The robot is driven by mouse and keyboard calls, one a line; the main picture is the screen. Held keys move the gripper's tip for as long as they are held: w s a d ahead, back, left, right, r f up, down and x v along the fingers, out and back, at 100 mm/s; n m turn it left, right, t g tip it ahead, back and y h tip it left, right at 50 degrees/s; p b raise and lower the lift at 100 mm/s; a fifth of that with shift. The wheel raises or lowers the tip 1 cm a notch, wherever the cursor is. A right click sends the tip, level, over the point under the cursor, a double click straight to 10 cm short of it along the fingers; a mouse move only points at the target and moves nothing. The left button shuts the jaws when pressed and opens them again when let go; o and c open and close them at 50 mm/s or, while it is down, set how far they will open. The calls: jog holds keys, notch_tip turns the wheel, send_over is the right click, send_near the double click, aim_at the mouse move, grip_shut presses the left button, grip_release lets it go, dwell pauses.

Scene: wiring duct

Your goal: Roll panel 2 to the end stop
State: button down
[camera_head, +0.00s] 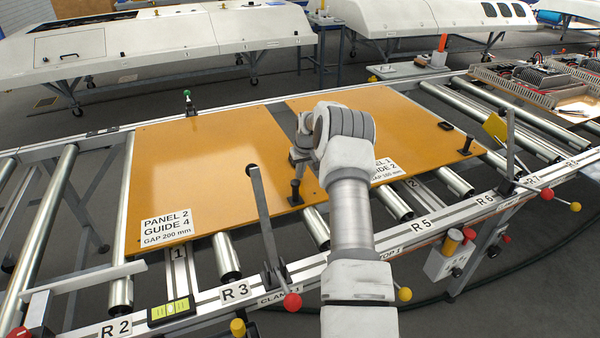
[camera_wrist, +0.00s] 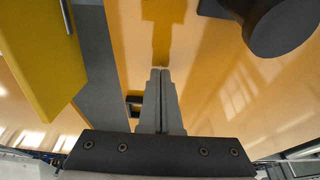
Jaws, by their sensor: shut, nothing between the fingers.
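Panel 2 (camera_head: 200,165) is an orange sheet lying flat on the rollers at left, with a white label reading "PANEL 2 GUIDE 4 GAP 200 mm". A black knob (camera_head: 296,192) stands near its front right corner. A dark gap (camera_head: 284,120) separates it from orange panel 1 (camera_head: 425,125). My gripper (camera_wrist: 160,72) is shut and empty above an orange surface in the wrist view, with a dark round knob (camera_wrist: 285,25) at upper right. My arm hides much of the gripper in the head view. I cannot tell which part is panel 2's end stop.
A front rail (camera_head: 205,302) carries labels R 2 to R 7. An upright grey lever (camera_head: 262,215) with a red ball stands by CLAMP 1, and another lever (camera_head: 510,150) stands at right. A yellow plate (camera_head: 495,128) is near it. A yellow block (camera_wrist: 40,55) shows close in the wrist view.

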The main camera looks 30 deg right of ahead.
aim_at(179, 211)
jog(key=shift+f, duration=0.45)
